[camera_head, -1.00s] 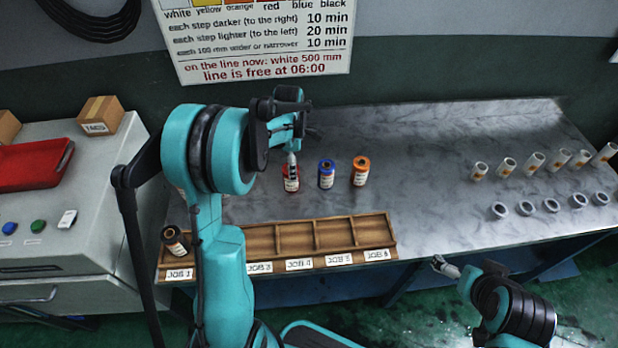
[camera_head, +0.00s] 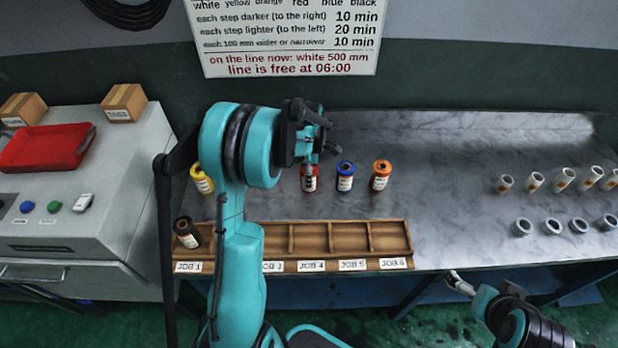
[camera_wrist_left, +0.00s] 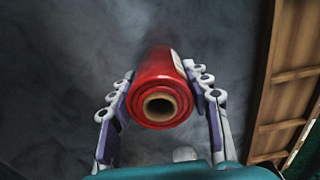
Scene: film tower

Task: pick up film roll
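The red film roll (camera_head: 309,181) stands on the marble-topped bench, left of the blue roll (camera_head: 345,177) and the orange roll (camera_head: 381,176). My left gripper (camera_head: 309,166) is at its top. In the left wrist view the red roll (camera_wrist_left: 160,85) lies between the two fingers of my left gripper (camera_wrist_left: 158,72), which appear to press on both sides. I cannot see that it is lifted. A yellow roll (camera_head: 203,181) is partly hidden behind my left arm. My right gripper (camera_head: 458,283) is low at the bench's front, small, its opening unclear.
A wooden rack (camera_head: 310,238) with labelled JOB compartments lies along the front edge; a black roll (camera_head: 187,233) is at its left end. Several white cores (camera_head: 535,181) and grey rings (camera_head: 552,226) stand at right. A red tray (camera_head: 45,147) is on the left cabinet. Mid-right bench is clear.

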